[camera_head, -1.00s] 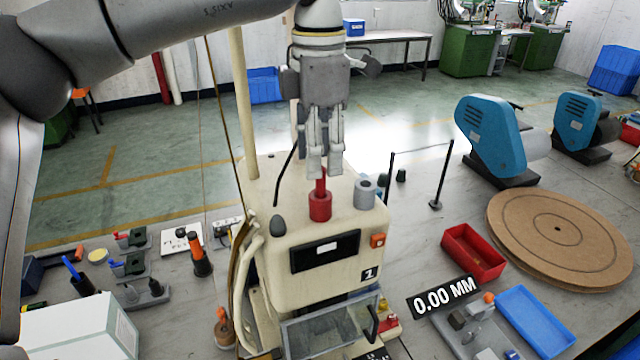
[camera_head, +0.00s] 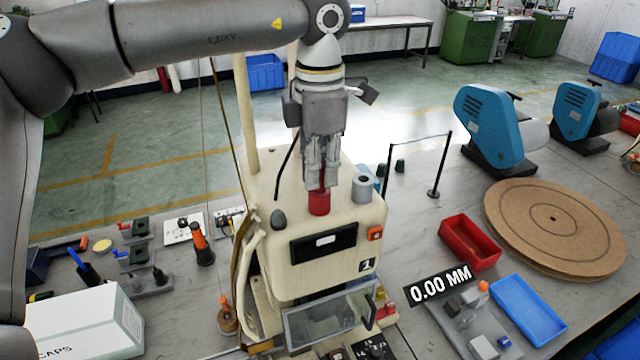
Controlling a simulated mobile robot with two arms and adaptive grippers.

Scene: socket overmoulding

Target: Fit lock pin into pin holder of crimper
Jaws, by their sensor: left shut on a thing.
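A red part, which looks like the lock pin, has a thick round body (camera_head: 319,203) and a thin stem above it. It is upright at the top of the cream crimper (camera_head: 335,262). My left gripper (camera_head: 322,184) points straight down over it, shut on the red stem, which shows between its fingers. Whether the body's underside touches the machine top or sits in something is hidden. A grey cylinder with a hole in its top (camera_head: 363,190) stands just to the right; I cannot tell whether it is the pin holder. My right gripper is not in view.
A dark cone-shaped knob (camera_head: 278,219) stands left on the crimper top. A thin-posted stand (camera_head: 433,190) is behind right. A red tray (camera_head: 470,243), blue tray (camera_head: 528,310) and brown round board (camera_head: 557,228) lie on the table at right. A white box (camera_head: 80,325) is front left.

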